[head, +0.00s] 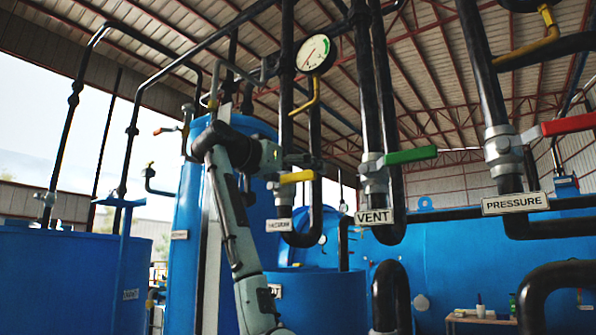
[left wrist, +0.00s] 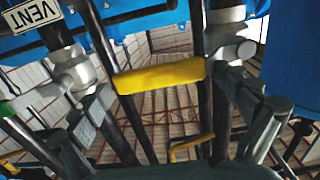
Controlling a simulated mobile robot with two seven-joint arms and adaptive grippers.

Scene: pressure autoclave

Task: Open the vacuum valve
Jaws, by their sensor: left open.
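The vacuum valve's yellow handle (head: 298,176) sticks out to the right from its grey metal valve body (head: 283,193) on a dark vertical pipe. The VACUUM label (head: 279,225) hangs just below. My left gripper (head: 298,161) is at the handle's height, close to it and partly overlapping the pipe. In the left wrist view the yellow handle (left wrist: 158,76) lies crosswise ahead of my open fingers (left wrist: 165,105), spanning most of the gap between them. I cannot tell whether a finger touches it. My right gripper is not in view.
The green-handled vent valve (head: 410,156) stands close on the right, above the VENT label (head: 374,217). A red-handled pressure valve (head: 568,125) is farther right. A gauge (head: 316,53) and yellow bent pipe (head: 307,97) sit above. Blue tanks (head: 318,300) stand behind.

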